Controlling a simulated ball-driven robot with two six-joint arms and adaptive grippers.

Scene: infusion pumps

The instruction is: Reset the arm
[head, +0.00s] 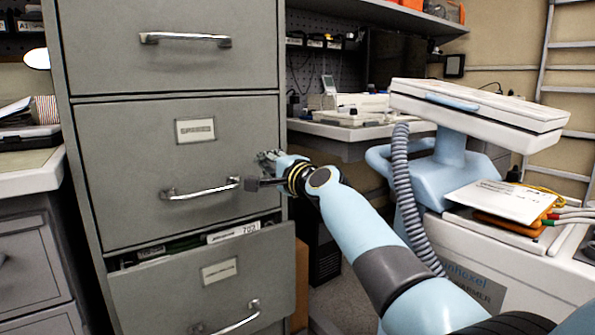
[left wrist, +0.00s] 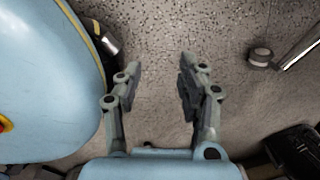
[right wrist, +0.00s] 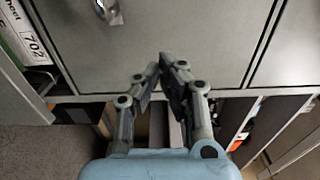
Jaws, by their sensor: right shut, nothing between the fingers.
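My right arm reaches from the lower right in the head view. Its gripper (head: 268,158) is in front of the right part of the grey cabinet's middle drawer (head: 130,160), near the right end of that drawer's handle (head: 200,190). In the right wrist view my right gripper (right wrist: 160,66) has its fingertips together with nothing between them. Whether it touches the drawer front cannot be told. My left gripper (left wrist: 160,74) has its fingers apart and is empty above the speckled floor (left wrist: 220,35). It is not in the head view.
The cabinet's bottom drawer (head: 170,292) is partly pulled out, with files inside. A blue-and-white medical cart (head: 450,165) with a grey coiled hose (head: 401,190) stands at the right. A bench (head: 345,130) with equipment is behind. A desk (head: 30,180) is at the left.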

